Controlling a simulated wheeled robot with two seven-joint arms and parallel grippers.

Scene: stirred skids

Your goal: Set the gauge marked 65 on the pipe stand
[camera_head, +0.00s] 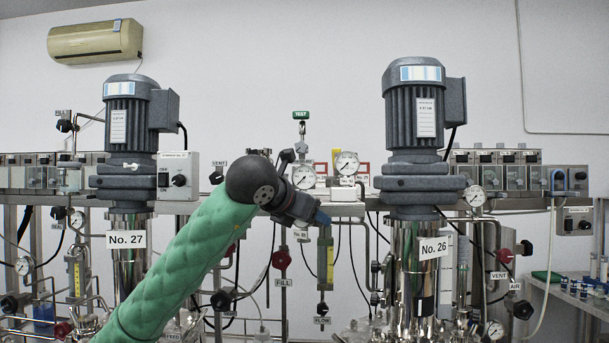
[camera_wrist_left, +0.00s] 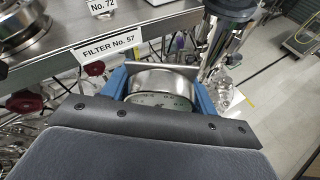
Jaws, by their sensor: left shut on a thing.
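My left gripper (camera_head: 318,219) reaches in from the lower left in the head view, before the middle of the skid. In the left wrist view its blue fingers (camera_wrist_left: 162,88) are shut on a round metal-rimmed gauge (camera_wrist_left: 160,78). Part of the dial shows, but I cannot read a 65 on it. I cannot tell which fitting is the pipe stand.
Motor-topped vessels No. 27 (camera_head: 126,240) and No. 26 (camera_head: 434,248) stand on either side. A yellow flow meter (camera_head: 325,262) and red valve knob (camera_head: 281,259) are below the gripper. The left wrist view shows a rail labelled FILTER No. 57 (camera_wrist_left: 112,47) close by and open floor at right.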

